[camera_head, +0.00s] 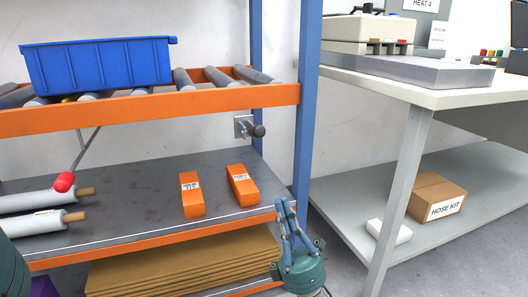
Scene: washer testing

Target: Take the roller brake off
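A lever with a red ball knob (64,182) hangs on a thin grey rod below the roller shelf at the left. A dark round knob on a grey plate (243,127) shows behind the rack's right part. No label shows which of them is the roller brake. My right gripper (286,207) points up in front of the lower shelf's right front corner, below the dark knob and far right of the red knob. Nothing is seen in it, and its finger gap is unclear from this angle. Only a green part of my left arm shows at the lower left; its fingers are out of view.
A blue bin (98,66) sits on the orange-framed rollers (205,97). Two orange boxes (191,194) and spare rollers (30,202) lie on the lower shelf (130,200). A bench (440,97) stands farther right.

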